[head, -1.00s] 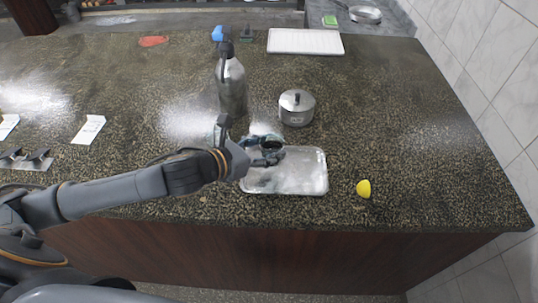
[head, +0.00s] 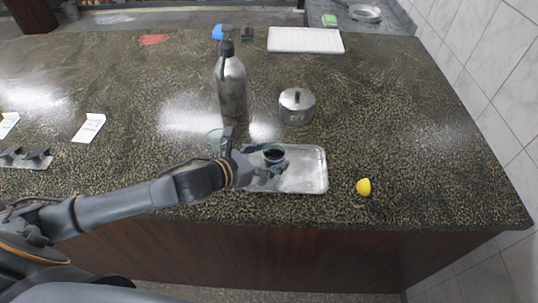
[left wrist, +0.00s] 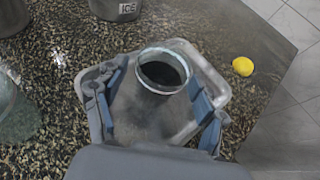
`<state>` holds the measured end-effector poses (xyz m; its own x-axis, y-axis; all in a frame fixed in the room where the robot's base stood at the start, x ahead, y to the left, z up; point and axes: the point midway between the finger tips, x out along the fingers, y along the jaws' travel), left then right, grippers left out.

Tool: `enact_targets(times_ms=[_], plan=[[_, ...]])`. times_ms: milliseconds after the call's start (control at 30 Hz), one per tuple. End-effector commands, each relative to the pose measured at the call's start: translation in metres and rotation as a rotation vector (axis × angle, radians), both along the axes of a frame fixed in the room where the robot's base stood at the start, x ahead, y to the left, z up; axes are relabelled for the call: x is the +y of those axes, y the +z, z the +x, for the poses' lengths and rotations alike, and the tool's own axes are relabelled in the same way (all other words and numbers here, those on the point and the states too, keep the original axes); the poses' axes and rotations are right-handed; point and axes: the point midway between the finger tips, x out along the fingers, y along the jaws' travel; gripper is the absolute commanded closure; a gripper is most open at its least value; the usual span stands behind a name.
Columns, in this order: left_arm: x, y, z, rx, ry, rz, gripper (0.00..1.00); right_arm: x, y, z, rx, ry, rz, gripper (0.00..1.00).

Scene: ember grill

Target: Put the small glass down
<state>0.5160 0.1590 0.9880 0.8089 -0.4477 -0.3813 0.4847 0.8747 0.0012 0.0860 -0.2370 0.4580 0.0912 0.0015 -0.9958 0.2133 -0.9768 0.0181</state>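The small glass (head: 274,153), dark inside, stands upright at the metal tray (head: 313,180), near its back left part. In the left wrist view the small glass (left wrist: 163,72) is between the tips of my left gripper (left wrist: 158,80). The fingers are spread wide, with a narrow gap at the left side of the glass; contact on the right cannot be told. In the head view my left gripper (head: 262,170) is low over the left part of the tray. The base of the glass is partly hidden. My right gripper is not in view.
A larger clear glass (head: 215,139) stands just left of the tray. A steel bottle (head: 232,85) and a lidded ICE pot (head: 297,108) stand behind. A yellow lemon half (head: 363,187) lies to the right. The right side of the counter is clear.

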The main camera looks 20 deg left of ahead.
Motion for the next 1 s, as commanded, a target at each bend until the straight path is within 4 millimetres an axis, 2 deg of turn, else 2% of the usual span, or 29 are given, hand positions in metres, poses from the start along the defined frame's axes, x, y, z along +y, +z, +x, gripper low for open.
enact_targets(times_ms=[367, 567, 800, 1000], plan=[[0.0, 0.005, 0.0, 0.0, 0.0, -0.001, 0.25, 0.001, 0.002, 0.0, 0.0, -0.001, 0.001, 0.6], [0.013, 0.01, -0.022, 0.003, 0.0, 0.004, 0.25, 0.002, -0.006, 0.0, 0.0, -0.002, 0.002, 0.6], [0.033, 0.025, -0.057, 0.004, 0.001, 0.006, 0.25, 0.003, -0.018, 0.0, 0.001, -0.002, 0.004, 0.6], [0.046, 0.036, -0.079, 0.004, 0.005, 0.007, 0.25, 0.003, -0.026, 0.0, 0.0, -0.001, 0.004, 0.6]])
